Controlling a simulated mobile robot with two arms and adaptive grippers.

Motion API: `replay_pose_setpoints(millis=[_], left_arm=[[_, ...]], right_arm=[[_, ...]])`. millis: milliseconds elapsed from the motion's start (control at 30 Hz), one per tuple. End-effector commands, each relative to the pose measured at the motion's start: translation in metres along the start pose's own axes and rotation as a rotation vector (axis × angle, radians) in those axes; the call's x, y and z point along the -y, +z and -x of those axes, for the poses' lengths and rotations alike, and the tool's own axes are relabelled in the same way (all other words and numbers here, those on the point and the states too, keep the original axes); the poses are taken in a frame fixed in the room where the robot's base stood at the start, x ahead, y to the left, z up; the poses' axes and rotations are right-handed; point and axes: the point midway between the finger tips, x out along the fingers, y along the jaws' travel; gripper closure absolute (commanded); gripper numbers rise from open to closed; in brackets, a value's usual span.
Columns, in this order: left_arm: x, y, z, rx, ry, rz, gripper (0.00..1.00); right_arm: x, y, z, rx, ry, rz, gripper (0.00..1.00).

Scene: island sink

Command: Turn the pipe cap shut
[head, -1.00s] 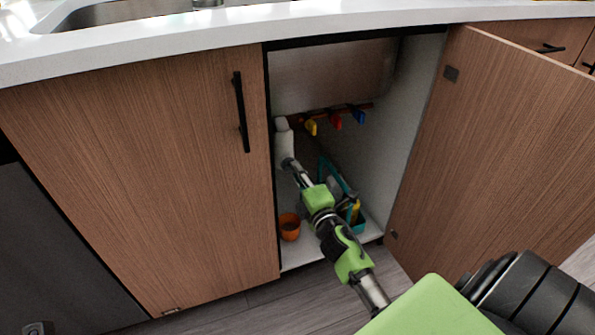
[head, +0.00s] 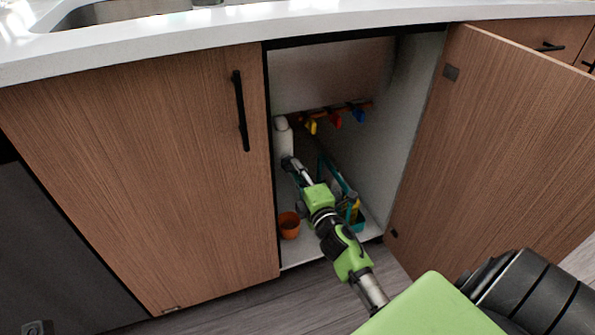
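Inside the open cabinet, a copper-coloured pipe (head: 345,109) runs along the back wall. It carries a yellow lever (head: 312,126), a red lever (head: 335,119) and a blue lever (head: 359,116). I cannot make out a separate pipe cap. My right arm reaches into the cabinet from the lower right. My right gripper (head: 288,163) is at the left side inside, in front of a white bottle (head: 283,138) and below and left of the levers. It is too small and dark to tell whether it is open or touches the bottle. My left gripper is not in view.
An orange cup (head: 289,225) stands on the cabinet floor (head: 308,249) at the left. A teal caddy (head: 358,222) with a yellow item is right of my forearm. The left door (head: 150,180) is closed; the right door (head: 500,150) stands open. The countertop (head: 330,22) overhangs above.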

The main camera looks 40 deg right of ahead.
Motion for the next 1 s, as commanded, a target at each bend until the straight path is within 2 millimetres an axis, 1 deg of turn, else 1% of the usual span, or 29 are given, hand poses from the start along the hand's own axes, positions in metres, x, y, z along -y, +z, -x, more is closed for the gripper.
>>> replay_pose_setpoints(millis=[67,167,267,500,600,700,833,1000], left_arm=[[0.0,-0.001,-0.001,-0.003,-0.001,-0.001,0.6],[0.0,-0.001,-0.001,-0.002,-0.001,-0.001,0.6],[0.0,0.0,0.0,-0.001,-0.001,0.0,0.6],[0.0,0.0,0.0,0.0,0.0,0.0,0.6],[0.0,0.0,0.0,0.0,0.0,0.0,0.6],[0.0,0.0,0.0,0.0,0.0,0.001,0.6],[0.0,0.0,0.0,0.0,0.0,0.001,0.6],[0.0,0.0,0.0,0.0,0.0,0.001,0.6]], right_arm=[[0.0,0.0,0.002,0.0,0.0,0.001,0.83],[0.001,0.0,0.011,0.0,-0.002,0.001,0.83],[0.001,0.0,0.026,0.0,-0.002,0.001,0.83],[0.001,0.0,0.077,0.001,-0.003,0.0,0.83],[0.001,0.001,0.095,0.002,-0.003,-0.001,0.83],[0.002,0.001,0.108,0.002,-0.003,-0.001,0.83],[0.001,0.0,0.118,0.001,-0.001,-0.001,0.83],[0.0,0.0,0.121,0.001,0.0,0.0,0.83]])
